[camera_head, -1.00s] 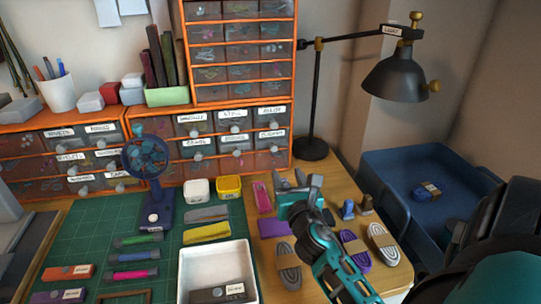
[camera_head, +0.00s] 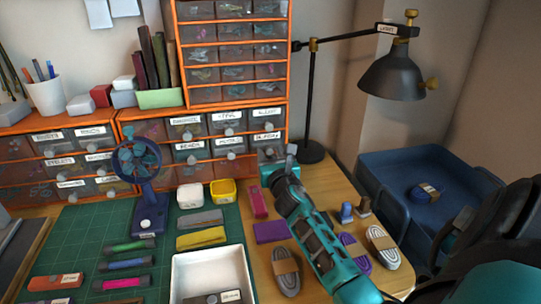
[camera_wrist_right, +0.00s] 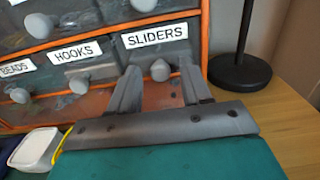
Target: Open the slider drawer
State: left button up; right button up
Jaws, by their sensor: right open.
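The drawer labelled SLIDERS (camera_wrist_right: 155,37) is at the lower right of the small drawer cabinet and looks closed. It also shows in the head view (camera_head: 267,137). Its round grey knob (camera_wrist_right: 160,70) appears between the two fingertips of my right gripper (camera_wrist_right: 160,80) in the wrist view. That gripper is open, with one finger on each side of the knob; I cannot tell whether either finger touches it. In the head view my right gripper (camera_head: 278,155) is close in front of this drawer and partly hides its lower edge. My left gripper is not in view.
The HOOKS drawer (camera_wrist_right: 75,54) with its own knob is directly left. A black lamp base (camera_head: 308,152) stands right of the cabinet. A yellow box (camera_head: 222,192) and a white box (camera_head: 190,196) stand in front. Cord bundles (camera_head: 285,270) lie below my right arm.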

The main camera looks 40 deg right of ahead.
jog(key=shift+w+d, duration=0.2)
jog(key=shift+w, duration=0.2)
grip_shut()
dwell(0.4)
